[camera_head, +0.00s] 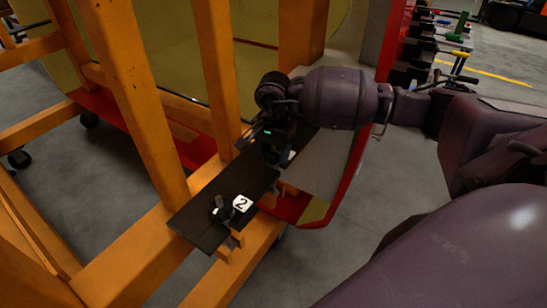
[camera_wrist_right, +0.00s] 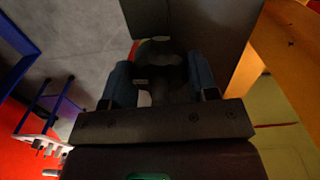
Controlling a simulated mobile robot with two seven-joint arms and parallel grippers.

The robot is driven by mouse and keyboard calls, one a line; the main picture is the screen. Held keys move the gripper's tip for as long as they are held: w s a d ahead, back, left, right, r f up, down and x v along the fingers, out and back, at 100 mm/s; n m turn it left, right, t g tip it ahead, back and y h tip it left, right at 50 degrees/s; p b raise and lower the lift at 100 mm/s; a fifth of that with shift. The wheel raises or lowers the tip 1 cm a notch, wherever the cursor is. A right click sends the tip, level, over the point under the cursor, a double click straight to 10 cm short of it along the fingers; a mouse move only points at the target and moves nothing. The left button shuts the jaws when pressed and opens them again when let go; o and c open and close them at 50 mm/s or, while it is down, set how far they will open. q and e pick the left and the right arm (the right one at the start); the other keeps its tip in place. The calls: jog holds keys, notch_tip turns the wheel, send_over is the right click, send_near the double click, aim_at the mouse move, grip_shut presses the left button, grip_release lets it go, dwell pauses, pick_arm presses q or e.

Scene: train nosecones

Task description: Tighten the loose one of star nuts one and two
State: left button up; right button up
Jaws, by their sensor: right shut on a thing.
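A dark plate (camera_head: 205,222) lies across the orange frame in the head view. Near its front end stands a small dark star nut (camera_head: 218,206) beside a white label marked 2 (camera_head: 242,203). My right gripper (camera_head: 279,157) is over the far end of the plate and hides what it holds there. In the right wrist view, its two bluish fingers (camera_wrist_right: 158,88) are on either side of a dark rounded knob (camera_wrist_right: 165,62), which appears to be the other star nut. The gripper is shut on this knob. Its number cannot be read. My left gripper is out of view.
Orange beams (camera_head: 140,90) of the frame stand close to the left of the plate. A red-edged panel (camera_head: 345,185) is just right of my gripper. Tools with coloured handles (camera_head: 455,55) stand at the upper right. Grey floor is open below the panel.

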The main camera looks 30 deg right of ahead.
jog(key=m+b, duration=0.1)
jog(key=m, duration=0.2)
jog(key=shift+f+m+b, duration=0.1)
jog(key=shift+m+b, duration=0.25)
jog(key=shift+m, duration=0.05)
jog(key=m+b, duration=0.1)
jog(key=m, duration=0.3)
jog(key=shift+m, duration=0.3)
jog(key=m, duration=0.3)
jog(key=shift+m, duration=0.9)
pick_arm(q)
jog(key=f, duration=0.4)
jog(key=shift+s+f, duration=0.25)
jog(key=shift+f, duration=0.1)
pick_arm(e)
jog(key=shift+m, duration=0.3)
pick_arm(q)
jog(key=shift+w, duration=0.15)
pick_arm(e)
jog(key=o, duration=0.9)
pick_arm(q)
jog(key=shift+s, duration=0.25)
pick_arm(e)
jog(key=shift+o, duration=0.2)
